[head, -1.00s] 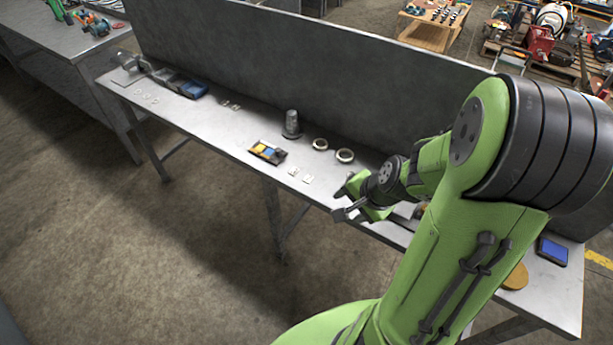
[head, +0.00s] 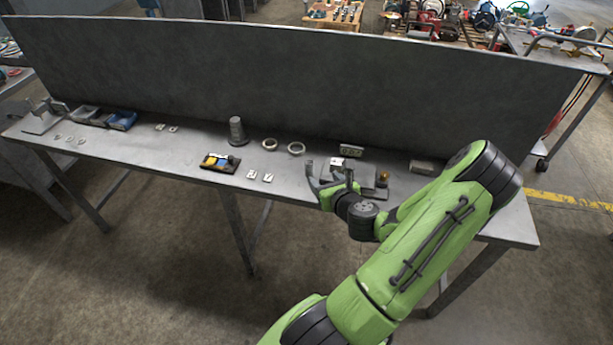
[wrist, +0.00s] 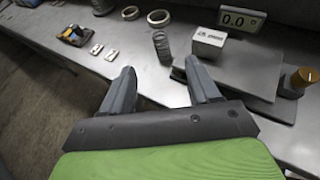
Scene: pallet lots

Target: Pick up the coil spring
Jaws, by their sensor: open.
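The coil spring (wrist: 162,47) is a small dark grey spring standing upright on the grey metal bench, left of a white box, in the wrist view. In the head view I cannot make it out clearly near my gripper. My gripper (wrist: 160,75) is open and empty, its two fingers pointing towards the spring. The spring appears beyond the fingertips, in line with the gap and apart from both fingers. In the head view my gripper (head: 329,174) is over the bench, right of two rings.
Left are rings (wrist: 158,17), a tray (wrist: 75,36) and small plates (wrist: 111,54). A tall panel (head: 280,75) backs the bench (head: 205,187).

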